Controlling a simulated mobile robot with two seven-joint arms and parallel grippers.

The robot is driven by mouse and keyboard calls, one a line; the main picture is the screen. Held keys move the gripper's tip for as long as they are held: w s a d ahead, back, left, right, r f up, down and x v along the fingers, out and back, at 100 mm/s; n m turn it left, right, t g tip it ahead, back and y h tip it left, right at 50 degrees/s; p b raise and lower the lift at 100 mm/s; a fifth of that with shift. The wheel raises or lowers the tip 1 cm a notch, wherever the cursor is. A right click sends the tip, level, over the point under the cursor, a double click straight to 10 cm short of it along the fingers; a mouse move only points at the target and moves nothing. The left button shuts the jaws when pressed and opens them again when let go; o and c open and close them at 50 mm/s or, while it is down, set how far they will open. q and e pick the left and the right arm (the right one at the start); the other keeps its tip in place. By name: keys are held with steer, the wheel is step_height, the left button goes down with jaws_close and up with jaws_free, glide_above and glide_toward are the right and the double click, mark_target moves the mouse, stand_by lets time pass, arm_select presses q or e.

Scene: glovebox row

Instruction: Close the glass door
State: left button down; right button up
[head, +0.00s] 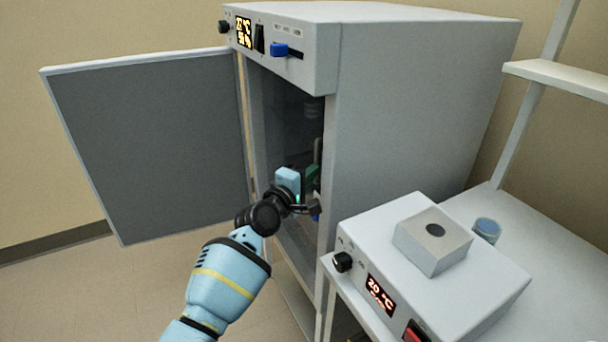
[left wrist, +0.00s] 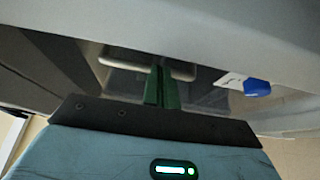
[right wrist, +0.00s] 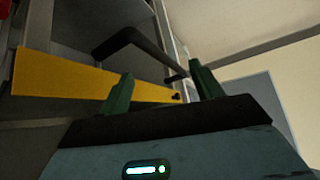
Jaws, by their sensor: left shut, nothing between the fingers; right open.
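The glass door (head: 283,110) is a dark see-through pane in the front opening of the grey cabinet (head: 415,110). I cannot tell how far it stands from its frame. A pale upright handle (head: 317,152) shows near the opening's right edge, and a pale bar, probably this handle, shows in the left wrist view (left wrist: 150,66). My left gripper (head: 312,175) is shut and empty at the opening, its green fingers close to the bar; contact is unclear. My right gripper (right wrist: 162,90) is open and empty, seen only in the right wrist view.
The cabinet's grey outer door (head: 150,145) stands wide open to the left. A heater box (head: 440,285) with a block on top sits on the bench at right, beside a small blue cup (head: 487,229). A yellow bar (right wrist: 90,80) and dark handle (right wrist: 130,38) are near my right gripper.

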arm_select(q)
steer(key=shift+s+d+r, duration=0.2)
steer(key=shift+d+r, duration=0.45)
steer(key=shift+d, duration=0.1)
arm_select(e)
steer(key=shift+w+r, duration=0.1)
steer(key=shift+w, duration=0.05)
steer(key=shift+w+d+r+p, duration=0.3)
steer(key=shift+w+r+p, duration=0.05)
steer(key=shift+w, duration=0.3)
steer(key=shift+w+d+r+p, duration=0.3)
steer(key=shift+w+p, duration=0.05)
steer(key=shift+w, duration=0.25)
arm_select(q)
steer(key=a+f+v, duration=0.1)
steer(key=v, duration=0.7)
steer(key=shift+w+a+f+p, duration=0.15)
steer(key=shift+w+p, duration=0.1)
steer(key=shift+p, duration=0.05)
arm_select(e)
steer(key=shift+s+a+r, duration=0.15)
steer(key=shift+s+r, duration=0.2)
